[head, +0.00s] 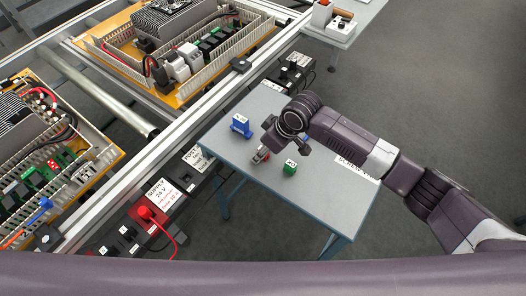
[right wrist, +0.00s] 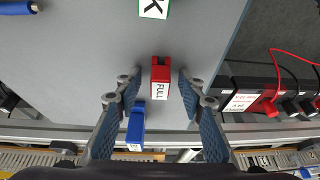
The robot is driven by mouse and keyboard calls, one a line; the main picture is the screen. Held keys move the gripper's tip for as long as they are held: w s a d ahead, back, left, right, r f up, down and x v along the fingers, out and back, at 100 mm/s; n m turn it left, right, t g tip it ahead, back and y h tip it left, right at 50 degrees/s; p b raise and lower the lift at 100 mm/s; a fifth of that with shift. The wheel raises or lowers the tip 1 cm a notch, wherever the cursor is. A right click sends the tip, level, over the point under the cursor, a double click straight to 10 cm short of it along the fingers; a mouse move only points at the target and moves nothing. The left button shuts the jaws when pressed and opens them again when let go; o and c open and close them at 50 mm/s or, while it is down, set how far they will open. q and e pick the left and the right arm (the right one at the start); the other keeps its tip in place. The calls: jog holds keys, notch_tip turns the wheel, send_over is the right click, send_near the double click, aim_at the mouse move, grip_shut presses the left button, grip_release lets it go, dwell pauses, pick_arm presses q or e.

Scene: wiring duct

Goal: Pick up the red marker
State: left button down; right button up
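The red marker is a small block lettered FULL. In the right wrist view it (right wrist: 160,78) stands on the grey-blue table between my open right fingers (right wrist: 160,90), with a gap on each side. In the head view my right gripper (head: 260,156) points down at the table, and only a bit of red (head: 266,156) shows beside its tips. A blue block (right wrist: 135,128) stands close to the red one, near the left finger in the wrist view; it also shows in the head view (head: 241,126). My left gripper is in neither view.
A green block (head: 289,169) stands on the table (head: 325,205) to the right of the gripper. Supply boxes with a red plug (head: 146,213) line the metal rail at the left. Wired panels (head: 185,95) lie beyond it. The table's front part is clear.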

jog(key=c, duration=0.9)
pick_arm(q)
jog(key=shift+s+a+f, duration=0.1)
jog(key=shift+s, duration=1.1)
